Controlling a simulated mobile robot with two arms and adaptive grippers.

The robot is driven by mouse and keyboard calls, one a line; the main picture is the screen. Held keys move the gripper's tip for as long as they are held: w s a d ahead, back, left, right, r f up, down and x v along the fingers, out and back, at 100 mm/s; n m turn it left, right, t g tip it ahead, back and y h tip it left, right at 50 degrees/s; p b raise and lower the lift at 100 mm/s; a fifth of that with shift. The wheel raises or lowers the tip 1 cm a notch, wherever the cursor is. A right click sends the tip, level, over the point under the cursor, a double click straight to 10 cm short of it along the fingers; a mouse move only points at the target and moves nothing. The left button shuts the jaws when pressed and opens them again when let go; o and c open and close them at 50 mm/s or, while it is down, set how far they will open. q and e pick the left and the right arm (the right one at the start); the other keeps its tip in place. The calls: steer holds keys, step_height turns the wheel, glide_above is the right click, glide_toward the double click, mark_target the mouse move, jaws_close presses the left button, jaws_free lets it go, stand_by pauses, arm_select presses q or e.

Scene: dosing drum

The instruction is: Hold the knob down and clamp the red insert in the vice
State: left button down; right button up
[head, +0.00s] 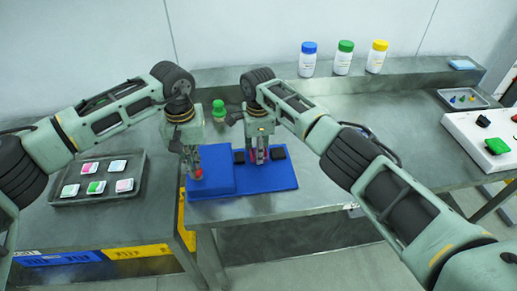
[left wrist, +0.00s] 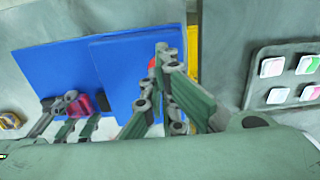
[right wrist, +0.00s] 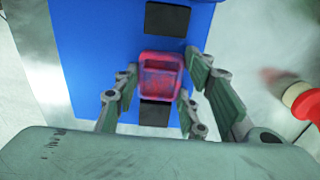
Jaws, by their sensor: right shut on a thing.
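The blue vice (head: 240,187) lies on the metal table, with two black jaws (head: 278,153) on its base and a raised block at its left. The red knob (head: 197,175) is on the raised block, partly hidden by my left gripper (head: 193,172). The left fingertips are together at the knob; the left wrist view shows them over its red edge (left wrist: 152,64). My right gripper (head: 259,158) is shut on the red insert (right wrist: 160,75), a finger on either side. The insert is between the black jaws; whether they touch it is unclear.
A dark tray (head: 132,197) with several small boxes is at left. Bottles with blue, green and yellow caps (head: 343,58) stand on the back ledge. A green object (head: 219,109) is behind the vice. A white panel (head: 470,135) with buttons is at right.

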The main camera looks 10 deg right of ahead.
arm_select(q)
steer(key=shift+s+f, duration=0.1)
steer(key=shift+f, duration=0.05)
arm_select(e)
steer(key=o, duration=1.2)
steer(key=shift+o, duration=0.5)
steer(key=o, duration=0.4)
steer(key=shift+c, duration=0.2)
step_height(320, 180, up, 9)
arm_select(q)
steer(key=shift+r, duration=3.6)
